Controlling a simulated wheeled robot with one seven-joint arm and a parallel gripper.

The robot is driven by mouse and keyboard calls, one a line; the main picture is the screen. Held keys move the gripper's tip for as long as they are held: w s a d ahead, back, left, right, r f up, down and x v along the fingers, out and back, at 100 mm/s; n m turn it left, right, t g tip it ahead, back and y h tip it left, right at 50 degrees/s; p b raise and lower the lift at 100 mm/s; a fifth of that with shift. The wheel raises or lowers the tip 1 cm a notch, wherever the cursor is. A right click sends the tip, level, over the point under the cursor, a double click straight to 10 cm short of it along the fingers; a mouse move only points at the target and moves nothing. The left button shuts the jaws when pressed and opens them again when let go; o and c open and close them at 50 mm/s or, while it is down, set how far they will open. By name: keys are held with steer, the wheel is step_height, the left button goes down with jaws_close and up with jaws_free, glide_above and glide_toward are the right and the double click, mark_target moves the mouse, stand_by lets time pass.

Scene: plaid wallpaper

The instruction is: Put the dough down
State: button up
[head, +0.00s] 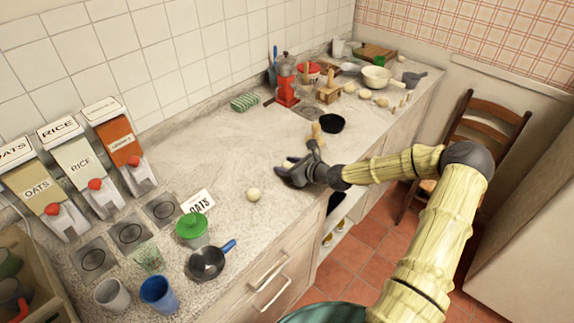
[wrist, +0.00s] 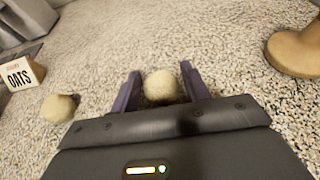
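A pale, round dough ball (wrist: 162,87) sits between the two purple fingers of my gripper (wrist: 161,78) in the wrist view, close to the speckled counter. The fingers stand close on either side of it; I cannot tell whether they press on it or stand slightly apart. In the head view my gripper (head: 287,170) is low over the counter near its front edge, and the ball at it is hidden. A second dough ball (head: 253,194) lies on the counter to the left; it also shows in the wrist view (wrist: 59,108).
A black bowl (head: 332,123) and a wooden object (wrist: 295,48) are close by. A red grinder (head: 287,85) stands behind. The counter (head: 215,150) between is largely clear.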

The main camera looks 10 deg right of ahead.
steer(key=shift+o, duration=0.9)
steer(key=shift+r, duration=0.15)
steer(key=b+v, duration=0.1)
steer(key=v, duration=1.1)
